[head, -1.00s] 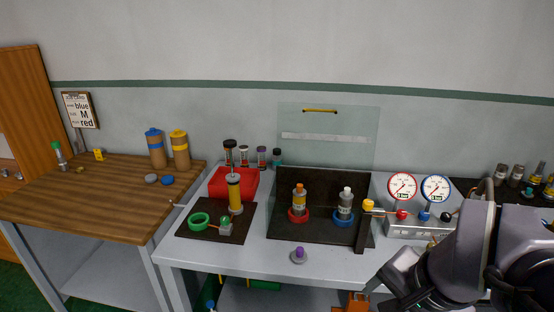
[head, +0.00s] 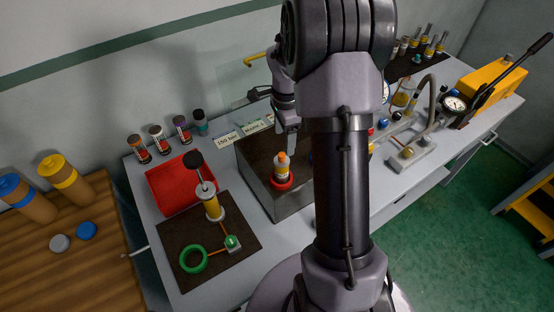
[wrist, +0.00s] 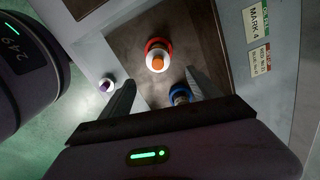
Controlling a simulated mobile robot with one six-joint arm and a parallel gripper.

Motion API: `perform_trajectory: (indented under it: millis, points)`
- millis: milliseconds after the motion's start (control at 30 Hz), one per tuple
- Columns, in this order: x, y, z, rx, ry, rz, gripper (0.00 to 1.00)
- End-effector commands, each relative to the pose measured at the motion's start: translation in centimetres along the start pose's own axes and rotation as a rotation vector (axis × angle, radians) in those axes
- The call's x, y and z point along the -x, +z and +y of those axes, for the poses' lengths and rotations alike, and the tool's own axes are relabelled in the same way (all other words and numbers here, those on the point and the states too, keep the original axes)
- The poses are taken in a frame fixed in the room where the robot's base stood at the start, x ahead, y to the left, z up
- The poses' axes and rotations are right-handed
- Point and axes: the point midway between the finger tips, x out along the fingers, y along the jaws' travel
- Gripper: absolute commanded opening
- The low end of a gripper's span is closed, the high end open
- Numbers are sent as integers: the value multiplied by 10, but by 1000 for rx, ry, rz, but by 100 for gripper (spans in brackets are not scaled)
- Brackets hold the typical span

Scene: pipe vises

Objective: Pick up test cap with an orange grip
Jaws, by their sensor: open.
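The test cap with an orange grip (head: 282,165) stands upright in a red ring (head: 281,183) on the dark platform. In the wrist view the orange grip (wrist: 157,63) shows from above, inside the red ring. My gripper (wrist: 160,78) is open and empty, its two fingers spread to either side of the view with the orange grip ahead between their tips. In the head view my gripper (head: 288,136) is above and just behind the cap; its fingertips are hard to make out. I see no contact with the cap.
In the wrist view, a cap in a blue ring (wrist: 180,95) is close by the right finger, and a purple-topped piece (wrist: 106,85) is near the left finger. My arm hides part of the bench.

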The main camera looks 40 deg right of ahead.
Motion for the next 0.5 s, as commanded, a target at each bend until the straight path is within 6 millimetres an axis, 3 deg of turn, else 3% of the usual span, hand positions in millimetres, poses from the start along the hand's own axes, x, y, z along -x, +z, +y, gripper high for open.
perform_trajectory:
  millis: [33,500]
  points:
    - [-14,0,1,1,3,-1,72]
    - [-83,4,6,1,1,-1,72]
